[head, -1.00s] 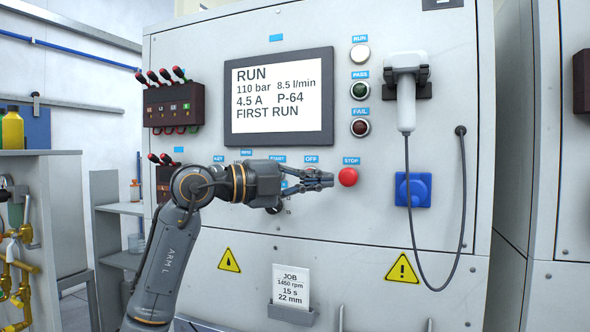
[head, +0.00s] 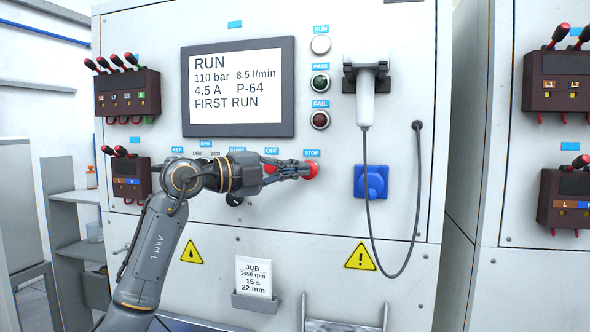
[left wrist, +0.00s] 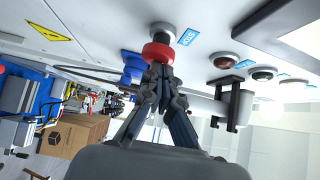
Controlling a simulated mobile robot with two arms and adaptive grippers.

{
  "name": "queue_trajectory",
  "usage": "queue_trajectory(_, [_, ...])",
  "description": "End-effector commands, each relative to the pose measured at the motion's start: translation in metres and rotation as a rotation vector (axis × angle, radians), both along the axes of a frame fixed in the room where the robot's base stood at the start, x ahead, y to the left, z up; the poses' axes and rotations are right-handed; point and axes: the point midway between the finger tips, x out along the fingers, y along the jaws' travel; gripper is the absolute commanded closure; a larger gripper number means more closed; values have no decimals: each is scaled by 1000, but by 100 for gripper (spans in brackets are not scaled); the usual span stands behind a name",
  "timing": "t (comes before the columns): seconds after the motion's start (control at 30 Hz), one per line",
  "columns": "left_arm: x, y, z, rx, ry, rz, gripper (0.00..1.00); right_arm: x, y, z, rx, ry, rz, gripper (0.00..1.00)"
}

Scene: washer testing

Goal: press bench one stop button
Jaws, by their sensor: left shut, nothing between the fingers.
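The red stop button (head: 313,169) sits under a blue STOP label on the grey bench panel. My left gripper (head: 301,170) reaches it from the left, and its fingers partly cover it in the head view. In the left wrist view the red button (left wrist: 157,51) stands out from the panel on its collar. The closed fingertips of my left gripper (left wrist: 158,72) are right at its face and seem to touch it. I cannot tell whether the button is pushed in. The fingers hold nothing. My right gripper is not in view.
The screen (head: 238,87) reads RUN, 110 bar, FIRST RUN. A white handset (head: 365,95) hangs at the right, its cable looping down past a blue socket (head: 371,182). Lamps (head: 320,83) are above the button. A job card (head: 254,277) is below.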

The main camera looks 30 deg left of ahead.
Motion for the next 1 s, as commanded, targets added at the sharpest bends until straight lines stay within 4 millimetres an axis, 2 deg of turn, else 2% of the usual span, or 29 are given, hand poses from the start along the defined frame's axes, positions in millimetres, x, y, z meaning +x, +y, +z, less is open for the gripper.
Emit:
queue_trajectory(0.2, [1, 0, -2, 0, 4, 2, 100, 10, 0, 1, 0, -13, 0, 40])
queue_trajectory(0.47, [-3, 3, -1, 1, 3, 3, 100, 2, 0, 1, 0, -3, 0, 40])
queue_trajectory(1.0, [-71, 33, -2, 2, 3, 1, 100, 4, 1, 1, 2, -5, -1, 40])
